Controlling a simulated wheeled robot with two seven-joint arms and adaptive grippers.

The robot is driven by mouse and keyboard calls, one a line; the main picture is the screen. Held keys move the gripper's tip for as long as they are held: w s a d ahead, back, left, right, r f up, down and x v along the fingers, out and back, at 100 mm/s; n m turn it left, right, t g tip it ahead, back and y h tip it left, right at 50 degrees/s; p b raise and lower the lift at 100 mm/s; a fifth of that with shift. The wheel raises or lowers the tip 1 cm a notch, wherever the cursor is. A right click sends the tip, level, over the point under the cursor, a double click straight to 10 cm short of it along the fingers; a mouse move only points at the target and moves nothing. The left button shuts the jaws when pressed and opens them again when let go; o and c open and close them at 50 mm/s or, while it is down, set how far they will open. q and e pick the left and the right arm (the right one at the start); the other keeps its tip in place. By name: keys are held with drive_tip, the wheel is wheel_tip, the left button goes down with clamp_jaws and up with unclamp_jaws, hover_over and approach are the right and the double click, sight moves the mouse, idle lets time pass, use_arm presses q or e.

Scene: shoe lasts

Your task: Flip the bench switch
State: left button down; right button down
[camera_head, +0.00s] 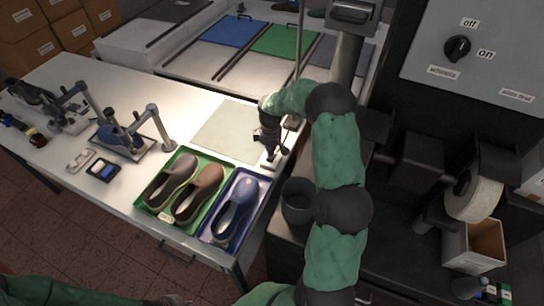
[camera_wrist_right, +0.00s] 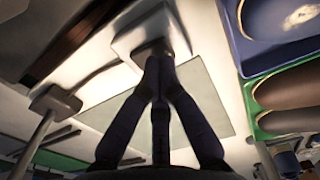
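A small pale box (camera_head: 270,160), which looks like the bench switch, sits on the right edge of the white bench. My right gripper (camera_head: 269,150) points down right at it. In the right wrist view the box (camera_wrist_right: 128,40) is beyond my fingertips (camera_wrist_right: 158,58), which come together and look shut. A dark part on the box lies at the tips and is mostly hidden by them. I cannot tell whether the fingers touch it or which way it is set. My left gripper is out of view; only a green sleeve shows at the bottom left.
A green tray (camera_head: 152,214) and a blue tray (camera_head: 208,232) with shoes lie left of my right gripper. A grey mat (camera_head: 222,130) lies behind them. A lamp pole (camera_head: 301,50) stands close behind the gripper. A dark bin (camera_head: 298,205) and an off/on knob panel (camera_head: 500,60) are right.

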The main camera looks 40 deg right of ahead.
drive_tip(key=shift+f+b, duration=0.55)
drive_tip(key=shift+f, duration=0.4)
idle(0.5)
drive_tip(key=shift+r, duration=0.1)
drive_tip(key=shift+r+p, duration=2.2)
drive_tip(key=shift+r, duration=1.3)
